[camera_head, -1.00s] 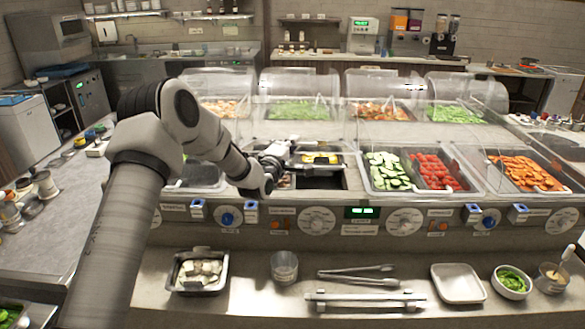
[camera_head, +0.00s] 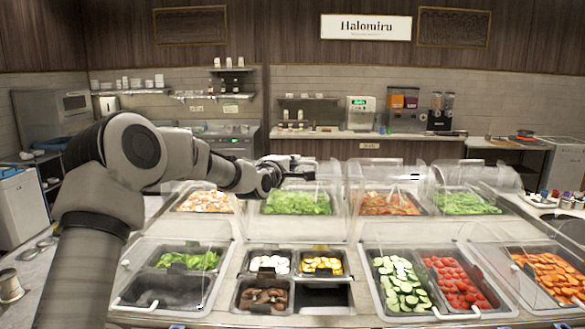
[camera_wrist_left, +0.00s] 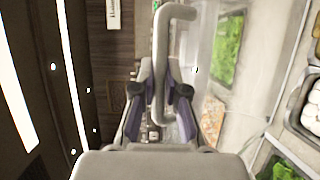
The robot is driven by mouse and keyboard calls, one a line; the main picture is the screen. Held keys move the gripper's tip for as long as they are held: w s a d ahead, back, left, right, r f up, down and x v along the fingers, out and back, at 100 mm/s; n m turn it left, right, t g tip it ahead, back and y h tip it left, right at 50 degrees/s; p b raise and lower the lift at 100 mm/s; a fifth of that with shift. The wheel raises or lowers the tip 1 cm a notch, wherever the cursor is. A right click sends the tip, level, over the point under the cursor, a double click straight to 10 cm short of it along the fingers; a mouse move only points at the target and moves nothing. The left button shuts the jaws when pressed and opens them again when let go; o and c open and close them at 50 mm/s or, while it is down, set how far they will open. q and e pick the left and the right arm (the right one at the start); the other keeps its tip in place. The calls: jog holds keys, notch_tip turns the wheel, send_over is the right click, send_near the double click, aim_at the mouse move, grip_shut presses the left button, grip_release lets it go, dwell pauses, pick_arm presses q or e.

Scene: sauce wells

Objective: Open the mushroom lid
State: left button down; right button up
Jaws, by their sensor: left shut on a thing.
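In the left wrist view, the gripper (camera_wrist_left: 160,78) is shut on a grey bar handle (camera_wrist_left: 177,12). A clear lid panel (camera_wrist_left: 198,50) shows beside the handle. In the head view, the front middle wells lie uncovered below the gripper. They hold white pieces (camera_head: 270,264), yellow-and-white pieces (camera_head: 322,264) and brown pieces (camera_head: 262,297); one dark well (camera_head: 322,298) looks empty. I cannot tell for certain which are mushrooms. My right gripper is not in view.
Clear covers stand over the back wells of greens (camera_head: 297,203) and other food. Front wells of cucumber (camera_head: 400,285), tomato (camera_head: 458,283) and carrot (camera_head: 553,272) lie to the right. Leafy greens (camera_head: 188,260) are in a front-left well.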

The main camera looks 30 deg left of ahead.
pick_arm(q)
jog(key=shift+w+a, duration=0.1)
jog(key=shift+w, duration=0.05)
jog(key=c, duration=1.5)
grip_release()
jog(key=shift+o, duration=0.2)
jog(key=shift+w, duration=0.1)
jog(key=s+d, duration=0.2)
jog(key=s, duration=0.9)
jog(key=shift+s+r, duration=0.4)
